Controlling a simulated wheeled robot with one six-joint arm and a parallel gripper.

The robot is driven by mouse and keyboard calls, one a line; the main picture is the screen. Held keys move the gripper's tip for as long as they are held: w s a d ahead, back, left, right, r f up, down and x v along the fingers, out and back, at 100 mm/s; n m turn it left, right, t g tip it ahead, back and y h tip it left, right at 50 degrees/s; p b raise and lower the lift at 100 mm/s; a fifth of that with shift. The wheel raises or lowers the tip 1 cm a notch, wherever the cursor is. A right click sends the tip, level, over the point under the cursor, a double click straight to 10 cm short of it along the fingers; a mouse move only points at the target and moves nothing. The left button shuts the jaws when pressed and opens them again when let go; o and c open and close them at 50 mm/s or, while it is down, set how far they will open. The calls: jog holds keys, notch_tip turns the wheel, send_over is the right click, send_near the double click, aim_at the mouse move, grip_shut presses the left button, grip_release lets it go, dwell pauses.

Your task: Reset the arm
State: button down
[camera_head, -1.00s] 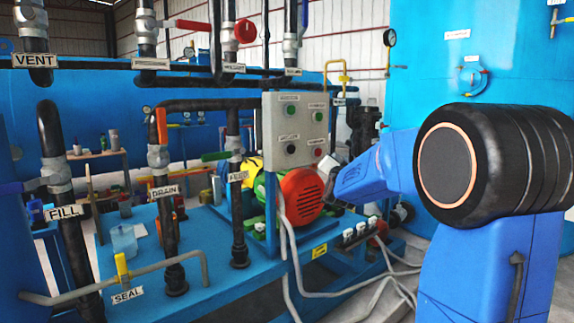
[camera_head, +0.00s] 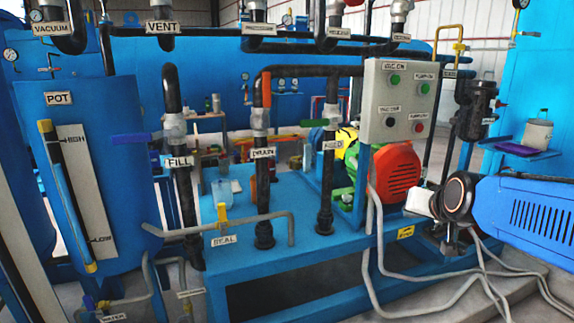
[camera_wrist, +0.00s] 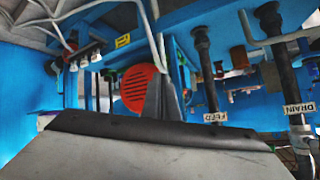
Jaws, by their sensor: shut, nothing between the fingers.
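My arm reaches in from the right edge of the head view, with a blue link (camera_head: 530,212) and a dark round joint (camera_head: 458,196). It shows in front of the floor and hoses, right of the red motor (camera_head: 397,174). In the wrist view my gripper (camera_wrist: 162,82) shows as grey fingers rising from a broad pale body. The fingers are together with nothing between them. The red motor (camera_wrist: 133,90) shows just behind and left of them. In the head view I cannot make out the fingers clearly.
A blue pump skid (camera_head: 300,272) carries the motor, a grey button box (camera_head: 402,100) and valve pipes labelled FILL, DRAIN and FEED. A blue POT tank (camera_head: 85,190) stands left. Hoses (camera_head: 455,300) lie on the floor. A bottle (camera_head: 537,132) stands on a shelf at right.

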jog(key=s+a+f+n+g, duration=0.1)
jog(key=s+f, duration=0.3)
jog(key=s, duration=0.4)
jog(key=s+a+f+n+g, duration=0.1)
jog(key=s+f+g, duration=0.2)
jog(key=s, duration=0.5)
jog(key=s+a+f+n+g, duration=0.1)
jog(key=s+f+g, duration=0.1)
jog(key=s+f, duration=0.3)
jog(key=s, duration=0.4)
jog(key=shift+n, duration=0.4)
